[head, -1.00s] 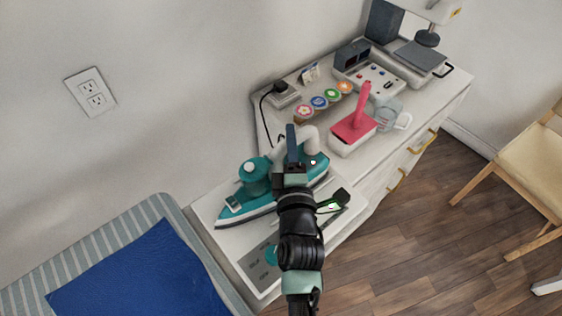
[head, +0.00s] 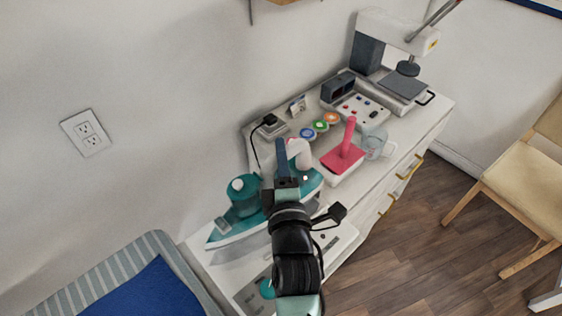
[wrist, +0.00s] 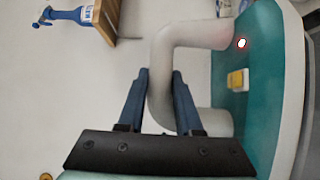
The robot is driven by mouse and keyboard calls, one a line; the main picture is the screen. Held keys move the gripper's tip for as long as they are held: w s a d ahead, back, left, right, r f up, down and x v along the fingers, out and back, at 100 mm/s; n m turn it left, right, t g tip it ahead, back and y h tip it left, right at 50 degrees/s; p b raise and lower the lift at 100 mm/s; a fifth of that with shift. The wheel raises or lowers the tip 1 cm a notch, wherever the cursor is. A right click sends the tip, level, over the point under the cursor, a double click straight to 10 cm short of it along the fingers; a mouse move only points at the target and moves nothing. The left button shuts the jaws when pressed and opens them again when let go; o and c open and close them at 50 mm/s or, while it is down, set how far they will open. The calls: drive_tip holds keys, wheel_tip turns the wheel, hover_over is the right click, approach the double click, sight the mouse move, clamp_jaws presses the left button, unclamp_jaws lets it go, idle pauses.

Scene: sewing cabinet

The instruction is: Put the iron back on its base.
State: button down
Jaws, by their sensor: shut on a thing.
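The iron (head: 245,201) is teal with a white handle (head: 299,153). My gripper (head: 281,150) is shut around the handle in the head view. In the wrist view, its blue fingers (wrist: 160,75) are on either side of the white handle (wrist: 158,95). The iron's nose points to the lower left, and a pale sole edge shows below its teal body. It appears raised a little above the cabinet top. The base seems to be the pale unit with a grey panel and teal knob (head: 267,288) at the front left, mostly hidden by my arm.
A pink-topped white box (head: 341,163) and clear jug (head: 375,141) stand right of the iron. Several spools (head: 320,126), a control box (head: 362,107) and a sewing machine (head: 395,50) stand behind. The bed (head: 165,252) is left, a chair (head: 520,185) right.

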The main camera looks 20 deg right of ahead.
drive_tip(key=shift+r+p, duration=0.3)
drive_tip(key=shift+r, duration=1.7)
drive_tip(key=r+p, duration=0.1)
drive_tip(key=p, duration=0.1)
drive_tip(key=shift+a+r+p, duration=0.15)
drive_tip(key=shift+r+p, duration=0.1)
drive_tip(key=shift+p, duration=0.05)
drive_tip(key=shift+r+p, duration=0.3)
drive_tip(key=shift+p, duration=0.7)
drive_tip(key=shift+f, duration=0.1)
wheel_tip(320, 180, down, 11)
drive_tip(key=b, duration=0.8)
drive_tip(key=shift+r, duration=0.2)
drive_tip(key=shift+f+b, duration=0.75)
drive_tip(key=shift+b, duration=0.1)
